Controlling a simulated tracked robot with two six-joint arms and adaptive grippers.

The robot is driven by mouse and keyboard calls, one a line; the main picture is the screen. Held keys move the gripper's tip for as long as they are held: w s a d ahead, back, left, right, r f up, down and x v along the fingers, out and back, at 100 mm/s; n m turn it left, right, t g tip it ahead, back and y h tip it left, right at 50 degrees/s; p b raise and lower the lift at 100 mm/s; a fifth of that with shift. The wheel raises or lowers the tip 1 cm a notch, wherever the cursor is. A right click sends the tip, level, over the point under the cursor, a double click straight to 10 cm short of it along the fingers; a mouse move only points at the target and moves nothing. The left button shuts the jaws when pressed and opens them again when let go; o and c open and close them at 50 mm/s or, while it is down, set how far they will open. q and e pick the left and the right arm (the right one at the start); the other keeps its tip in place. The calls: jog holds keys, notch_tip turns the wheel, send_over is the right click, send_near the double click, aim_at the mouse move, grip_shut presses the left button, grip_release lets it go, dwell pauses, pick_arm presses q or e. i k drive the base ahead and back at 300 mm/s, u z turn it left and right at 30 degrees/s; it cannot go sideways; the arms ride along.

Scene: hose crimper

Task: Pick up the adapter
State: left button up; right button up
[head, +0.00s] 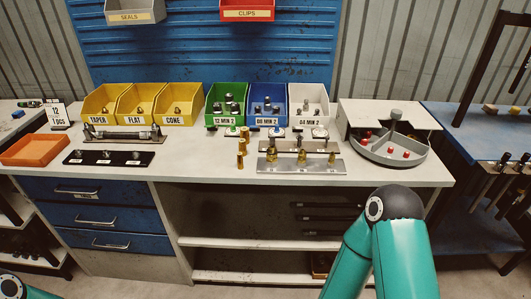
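No single piece is marked as the adapter, and I cannot tell which one it is. More brass fittings (302,154) stand upright on that plate. Dark metal fittings (230,104) sit in the green bin (225,118), with others in the blue bin (266,119) and the white bin (308,119). Neither gripper is in view. Only a bent part of my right arm shows at the lower right, and a bit of my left arm at the lower left corner.
Yellow bins (140,120) labelled TAPER, FLAT and CONE stand at the back left. An orange tray (31,150) and a black strip (72,157) with small parts lie in front. A grey round tray (388,158) with red-topped pieces stands right. The bench's front edge (225,179) is clear.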

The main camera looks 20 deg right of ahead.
aim_at(271, 158)
jog(key=u, duration=0.2)
jog(key=i, duration=0.9)
jog(key=z, duration=0.25)
